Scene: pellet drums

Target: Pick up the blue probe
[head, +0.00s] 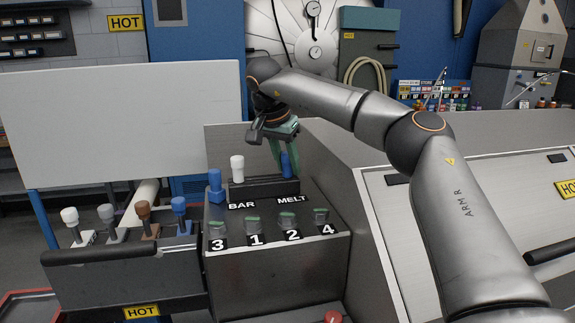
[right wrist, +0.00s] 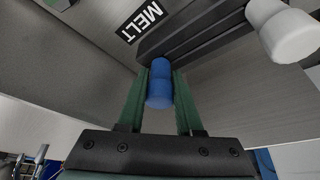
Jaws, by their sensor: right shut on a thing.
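A blue probe (head: 287,166) stands at the MELT end of the black holder on the sloped grey console. My right gripper (head: 285,158) reaches down over it with green fingers. In the right wrist view the fingers of the gripper (right wrist: 160,95) are closed on both sides of the blue probe's handle (right wrist: 159,88). The probe's lower end is hidden from me. A second blue probe (head: 215,184) stands at the left edge of the console, and a third blue probe (head: 180,212) is in the rack at the left. My left gripper is not in view.
A white probe (head: 237,168) stands at the BAR end of the holder (head: 262,191), left of my fingers. Several green-topped numbered knobs sit in front. The left rack (head: 120,257), labelled HOT, also holds white, grey and brown probes.

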